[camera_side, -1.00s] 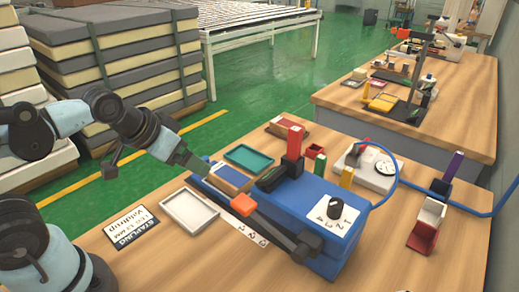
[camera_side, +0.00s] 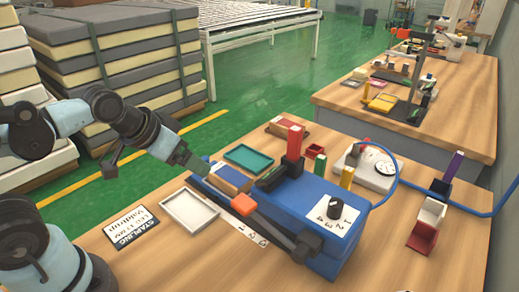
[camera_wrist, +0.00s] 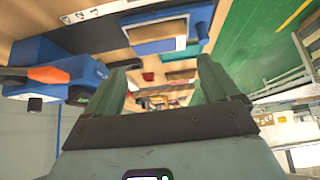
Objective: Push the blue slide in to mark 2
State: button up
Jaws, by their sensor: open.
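The blue slide (camera_side: 232,176) sits at the left end of the long blue stapler-like machine (camera_side: 318,188), its top face blue with a tan edge. In the wrist view a blue block with a white strip (camera_wrist: 165,38) shows beyond the fingers; it looks like the same slide. A strip with printed numbers (camera_side: 250,233) lies along the machine's front side; which mark the slide stands at is too small to tell. My gripper (camera_side: 193,164) is open and empty, just left of the slide; I cannot tell whether they touch. Its fingers (camera_wrist: 162,84) stand apart in the wrist view.
An orange-tipped lever (camera_side: 243,204) runs along the machine's front, and a black dial (camera_side: 335,208) sits at its right end. A pale tray (camera_side: 188,211) and a printed card (camera_side: 131,228) lie in front. A teal tray (camera_side: 249,157) lies behind.

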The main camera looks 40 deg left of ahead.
jog(key=shift+w+a+r+n, duration=0.1)
jog(key=shift+w+n, duration=0.1)
jog(key=shift+n, duration=0.1)
jog(key=c, duration=0.5)
jog(key=w+a+n+g, duration=0.1)
jog(key=n, duration=0.2)
jog(key=w+a+r+n+g, duration=0.1)
jog(key=w+n, duration=0.1)
jog(key=n, duration=0.1)
jog(key=w+a+r+n+g, duration=0.1)
jog(key=w+n, duration=0.1)
jog(key=n, duration=0.1)
jog(key=shift+a+r+g, duration=0.15)
jog(key=shift+a+g, duration=0.05)
jog(key=shift+g, duration=0.1)
jog(key=shift+c, duration=1.4)
jog(key=n+g, duration=0.4)
jog(key=n, duration=0.7)
send_over(205, 158)
jog(key=f, duration=0.2)
notch_tip(205, 158, down, 12)
jog(key=shift+a+r, duration=0.1)
grip_shut()
